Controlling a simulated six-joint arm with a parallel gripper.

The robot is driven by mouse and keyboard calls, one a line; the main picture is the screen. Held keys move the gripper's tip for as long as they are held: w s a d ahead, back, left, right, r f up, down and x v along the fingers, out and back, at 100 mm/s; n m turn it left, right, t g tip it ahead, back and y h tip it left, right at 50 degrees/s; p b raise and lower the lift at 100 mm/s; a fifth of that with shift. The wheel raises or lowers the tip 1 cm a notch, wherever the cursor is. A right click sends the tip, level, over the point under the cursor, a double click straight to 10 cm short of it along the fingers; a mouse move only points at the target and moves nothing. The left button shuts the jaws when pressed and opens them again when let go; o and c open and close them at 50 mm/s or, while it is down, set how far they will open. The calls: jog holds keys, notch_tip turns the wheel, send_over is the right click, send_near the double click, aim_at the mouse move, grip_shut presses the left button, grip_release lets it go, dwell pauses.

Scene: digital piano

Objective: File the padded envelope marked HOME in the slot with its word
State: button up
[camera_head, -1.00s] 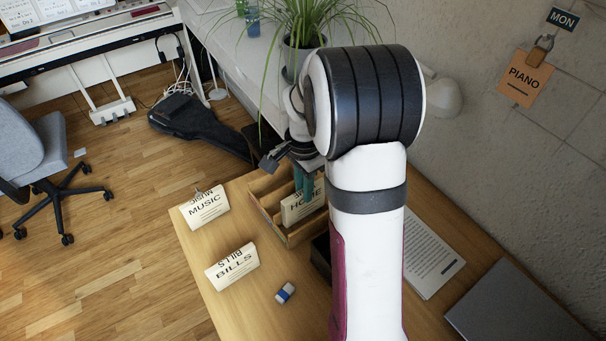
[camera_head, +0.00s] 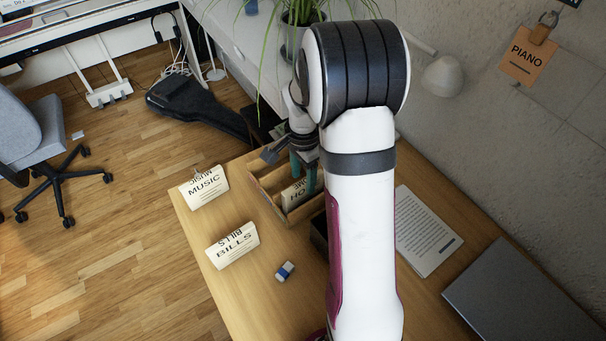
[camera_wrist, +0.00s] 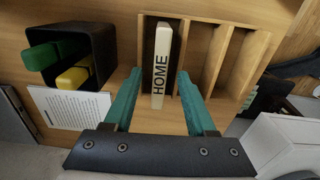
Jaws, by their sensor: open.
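The cream padded envelope marked HOME (camera_head: 293,195) stands in a compartment of the wooden rack (camera_head: 268,196). In the wrist view the envelope (camera_wrist: 161,65) is upright in the leftmost visible slot of the rack (camera_wrist: 232,60), with empty slots to its right. My gripper (camera_head: 304,177) is open over the rack. In the wrist view its teal fingers (camera_wrist: 159,80) are spread on either side of the envelope, with a visible gap at each side. The slot's own word label is not visible. The arm hides the rack's right part in the head view.
Envelopes marked MUSIC (camera_head: 205,187) and BILLS (camera_head: 233,245) stand left on the desk. A blue-and-white eraser (camera_head: 285,271) lies near. A black holder (camera_wrist: 97,42) with green and yellow items is beside the rack. A printed sheet (camera_head: 428,232) and grey laptop (camera_head: 520,295) lie right.

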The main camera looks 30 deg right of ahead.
jog(key=shift+r, duration=2.5)
jog(key=shift+r, duration=0.1)
notch_tip(320, 180, up, 16)
jog(key=shift+f, duration=0.2)
jog(key=s+a+f+n, duration=0.2)
jog(key=s+a+n, duration=0.2)
jog(key=s+a, duration=0.2)
jog(key=s+a+f+n+y, duration=0.1)
jog(key=s+a+f+n, duration=0.2)
jog(key=s+a, duration=0.3)
jog(key=s+a+f+n, duration=0.3)
jog(key=s+a, duration=0.3)
jog(key=s, duration=0.4)
jog(key=shift+s+a+f+n+y, duration=0.2)
jog(key=shift+s+f+n+y, duration=0.15)
jog(key=shift+n, duration=0.45)
